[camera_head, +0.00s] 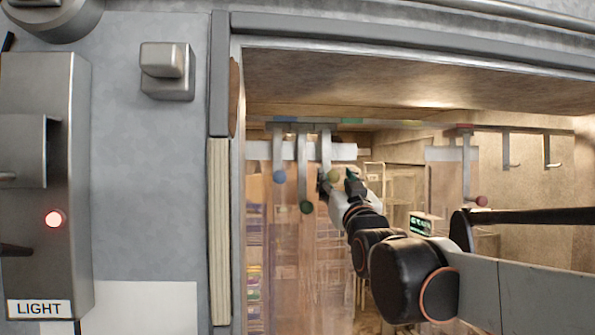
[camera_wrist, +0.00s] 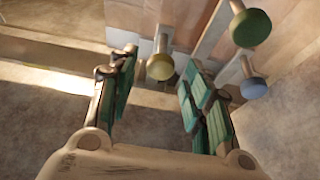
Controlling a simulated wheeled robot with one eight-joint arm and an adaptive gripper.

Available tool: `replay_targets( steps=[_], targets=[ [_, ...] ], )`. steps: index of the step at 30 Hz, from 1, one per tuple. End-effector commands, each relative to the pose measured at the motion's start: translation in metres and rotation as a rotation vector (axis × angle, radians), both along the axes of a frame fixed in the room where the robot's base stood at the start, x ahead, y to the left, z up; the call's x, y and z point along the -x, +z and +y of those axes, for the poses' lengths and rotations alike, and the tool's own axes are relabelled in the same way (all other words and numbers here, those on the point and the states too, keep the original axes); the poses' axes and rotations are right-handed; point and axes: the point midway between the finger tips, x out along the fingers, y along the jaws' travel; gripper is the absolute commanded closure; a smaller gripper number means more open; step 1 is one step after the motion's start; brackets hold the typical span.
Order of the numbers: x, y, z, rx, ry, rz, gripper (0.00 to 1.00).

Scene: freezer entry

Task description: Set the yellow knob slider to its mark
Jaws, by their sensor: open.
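The yellow knob (camera_head: 333,175) hangs on a pale strap from the overhead rail, beside the green and blue knobs. In the wrist view the yellow knob (camera_wrist: 160,67) shows between the two fingertips of my gripper (camera_wrist: 160,64). The fingers are apart, with gaps on both sides of the knob; I cannot tell how deep it sits between them. In the head view my gripper (camera_head: 338,182) is at the yellow knob and partly overlaps it. A yellowish patch (camera_head: 412,124) shows on the rail to the right, possibly its mark.
A green knob (camera_head: 306,207) and a blue knob (camera_head: 279,176) hang close by on the left. A red knob (camera_head: 480,201) hangs at the right, near metal hooks (camera_head: 548,150). The door frame (camera_head: 222,180) edges the opening. The rail right of the yellow knob looks clear up to the red one.

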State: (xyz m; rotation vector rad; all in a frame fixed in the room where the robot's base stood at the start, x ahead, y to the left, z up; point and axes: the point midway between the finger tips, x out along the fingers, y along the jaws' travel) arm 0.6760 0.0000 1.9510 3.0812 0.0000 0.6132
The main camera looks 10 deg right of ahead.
Motion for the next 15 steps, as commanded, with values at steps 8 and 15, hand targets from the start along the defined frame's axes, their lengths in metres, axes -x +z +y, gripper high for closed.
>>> replay_targets(
  steps=[8, 15],
  targets=[
    [-0.027, 0.012, 0.0, 0.0, 0.0, 0.0, 0.55],
    [-0.031, 0.012, 0.0, 0.0, 0.0, 0.0, 0.55]
  ],
)
